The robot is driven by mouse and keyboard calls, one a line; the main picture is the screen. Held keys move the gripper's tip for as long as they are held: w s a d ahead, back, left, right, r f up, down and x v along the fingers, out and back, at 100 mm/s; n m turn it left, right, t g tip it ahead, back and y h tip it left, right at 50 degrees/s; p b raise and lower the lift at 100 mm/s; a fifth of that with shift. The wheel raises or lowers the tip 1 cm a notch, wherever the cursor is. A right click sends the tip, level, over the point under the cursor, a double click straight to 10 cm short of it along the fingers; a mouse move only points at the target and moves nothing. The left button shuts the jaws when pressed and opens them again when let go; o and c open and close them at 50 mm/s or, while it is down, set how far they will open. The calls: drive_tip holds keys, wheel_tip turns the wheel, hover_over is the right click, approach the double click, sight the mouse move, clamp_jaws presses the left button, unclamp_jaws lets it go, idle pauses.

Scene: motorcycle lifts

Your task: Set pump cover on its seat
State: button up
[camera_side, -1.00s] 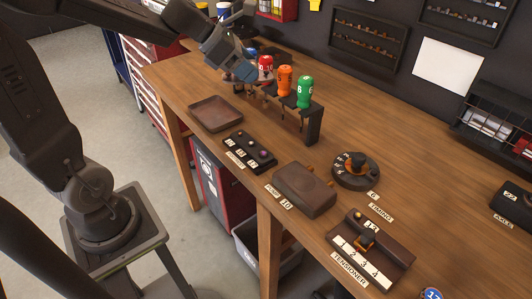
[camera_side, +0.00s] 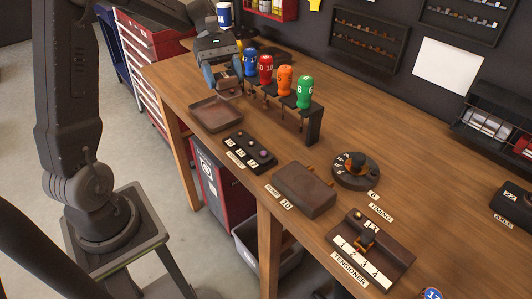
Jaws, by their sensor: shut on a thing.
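My gripper (camera_side: 226,82) is above the back left of the bench, between the tool rack and the brown tray. It is shut on a dark thing, mostly hidden by its blue-grey fingers; I take it as the pump cover, though its shape is not clear. The brown pump block (camera_side: 304,190) sits at the front edge of the bench, behind the label marked PUMP and 10 (camera_side: 278,196). Two small orange-brown pins show at its back edge. My gripper is well to the left of and behind this block.
The rack (camera_side: 313,122) with blue, red, orange and green drivers stands right of my gripper. An empty brown tray (camera_side: 215,115), a black button strip (camera_side: 250,151), the round timing piece (camera_side: 356,170) and the tensioner block (camera_side: 371,240) surround the pump block.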

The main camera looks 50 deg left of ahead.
drive_tip(key=m+g, duration=0.1)
drive_tip(key=a+m+g+y, duration=0.1)
drive_tip(key=m, duration=0.1)
drive_tip(key=s+m+g, duration=0.1)
drive_tip(key=shift+a+f+m, duration=0.25)
drive_tip(key=shift+f+m, duration=0.15)
drive_tip(key=m+g+y, duration=0.1)
drive_tip(key=m, duration=0.1)
drive_tip(key=a+m+g+y, duration=0.1)
drive_tip(key=shift+s+a+f+m+g+y, duration=0.1)
drive_tip(key=shift+s+f+m+g+y, duration=0.2)
drive_tip(key=shift+s+m, duration=0.1)
drive_tip(key=s+a+m+t+y, duration=0.2)
drive_tip(key=a+m+y, duration=0.3)
drive_tip(key=m, duration=0.6)
drive_tip(key=s+a+f+m+t+y, duration=0.1)
drive_tip(key=s+a+m+t+y, duration=0.2)
drive_tip(key=m+y, duration=0.6)
drive_tip(key=s+a+m, duration=0.1)
drive_tip(key=a+m, duration=0.1)
drive_tip(key=shift+s+f+m, duration=0.15)
drive_tip(key=shift+s+m, duration=0.1)
drive_tip(key=shift+m, duration=0.05)
drive_tip(key=shift+a, duration=0.1)
